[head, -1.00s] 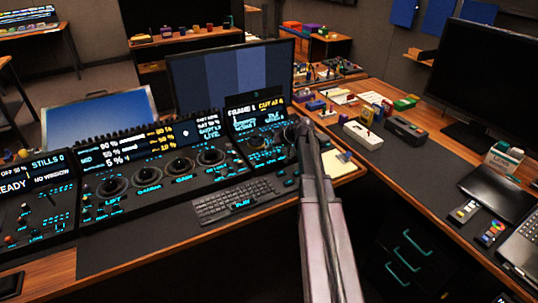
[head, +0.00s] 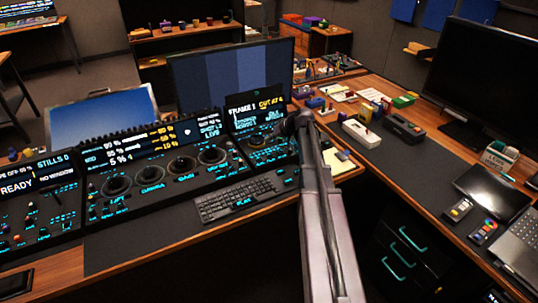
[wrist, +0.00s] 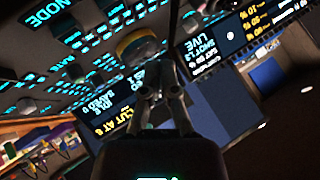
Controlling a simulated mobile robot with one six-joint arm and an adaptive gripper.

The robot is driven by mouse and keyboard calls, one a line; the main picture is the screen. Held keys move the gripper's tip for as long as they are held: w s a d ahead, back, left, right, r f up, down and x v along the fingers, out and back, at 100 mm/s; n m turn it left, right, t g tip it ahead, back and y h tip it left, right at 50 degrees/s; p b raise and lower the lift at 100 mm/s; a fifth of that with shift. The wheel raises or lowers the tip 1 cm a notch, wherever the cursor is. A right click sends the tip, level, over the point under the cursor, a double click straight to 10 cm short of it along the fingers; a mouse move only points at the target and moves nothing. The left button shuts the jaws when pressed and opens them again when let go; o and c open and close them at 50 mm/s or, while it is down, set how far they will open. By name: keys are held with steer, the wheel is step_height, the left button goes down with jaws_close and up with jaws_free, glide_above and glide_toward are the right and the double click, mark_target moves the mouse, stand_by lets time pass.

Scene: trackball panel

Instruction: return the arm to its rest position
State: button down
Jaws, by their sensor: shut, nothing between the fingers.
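My arm (head: 325,215) rises from the bottom of the head view toward the right end of the console. My gripper (head: 290,124) is small and dark there, in front of the right console screen (head: 258,103). In the wrist view my gripper (wrist: 152,62) is shut and empty. A round dark and yellowish knob or ball (wrist: 138,48) shows just beyond the fingertips. I cannot tell whether they touch it. The trackball panel (head: 165,170) lies left of my gripper, with several trackballs and lit labels.
A keyboard (head: 240,197) lies in front of the panel. A large monitor (head: 232,75) stands behind it. Small boxes and a white device (head: 362,132) sit on the right-hand desk, with a black monitor (head: 488,72) and a laptop (head: 522,245). Drawers (head: 405,250) are below.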

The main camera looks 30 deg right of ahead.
stand_by(0.4)
steer(key=s+a+r+g+h+p, duration=0.1)
steer(key=s+a+g+h+p, duration=0.1)
steer(key=s+a, duration=0.9)
steer(key=s+a+r+n+g+h+p, duration=0.1)
steer(key=s+a+g+h+p, duration=0.2)
steer(key=s+a, duration=0.9)
steer(key=s+g+p, duration=0.2)
steer(key=p, duration=0.1)
steer(key=shift+s+a+r+h, duration=0.25)
steer(key=shift+r+h, duration=0.05)
steer(key=shift+d, duration=0.1)
